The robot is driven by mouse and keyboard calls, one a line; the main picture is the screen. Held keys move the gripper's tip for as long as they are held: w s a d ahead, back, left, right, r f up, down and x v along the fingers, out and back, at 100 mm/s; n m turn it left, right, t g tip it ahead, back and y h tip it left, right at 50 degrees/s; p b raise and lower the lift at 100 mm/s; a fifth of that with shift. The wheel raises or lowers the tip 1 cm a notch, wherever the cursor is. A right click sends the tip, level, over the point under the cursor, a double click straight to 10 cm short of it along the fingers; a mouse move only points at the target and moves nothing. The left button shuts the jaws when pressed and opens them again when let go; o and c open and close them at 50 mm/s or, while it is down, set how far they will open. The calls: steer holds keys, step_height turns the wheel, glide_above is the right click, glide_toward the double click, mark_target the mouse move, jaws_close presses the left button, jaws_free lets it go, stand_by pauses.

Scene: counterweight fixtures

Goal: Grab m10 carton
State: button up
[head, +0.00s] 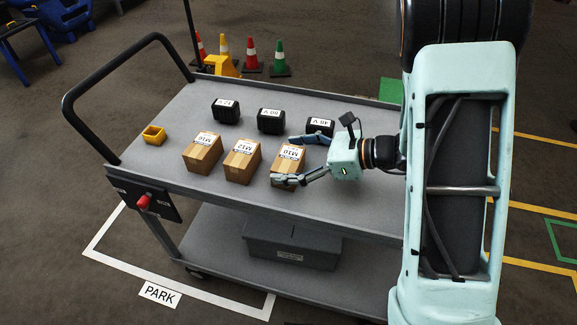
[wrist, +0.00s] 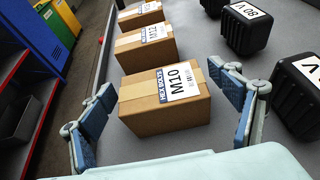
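The M10 carton (head: 287,167) is a brown box with a white label, the rightmost of three cartons on the grey cart top. In the wrist view the M10 carton (wrist: 158,112) sits upright between my fingers, its label readable. My gripper (head: 303,157) is open, with one finger on each side of the carton. In the wrist view my gripper (wrist: 167,120) shows a gap between the right finger and the box; the left finger is close to the box's left side, and I cannot tell if it touches.
The M12 carton (head: 242,161) and M16 carton (head: 202,152) stand to the left. Black battery-like blocks (head: 271,121) stand in a row behind; one (head: 320,127) is close to my far finger. The front right top is clear.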

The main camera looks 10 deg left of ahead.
steer(key=c, duration=1.2)
steer(key=shift+c, duration=0.5)
steer(key=shift+r, duration=0.15)
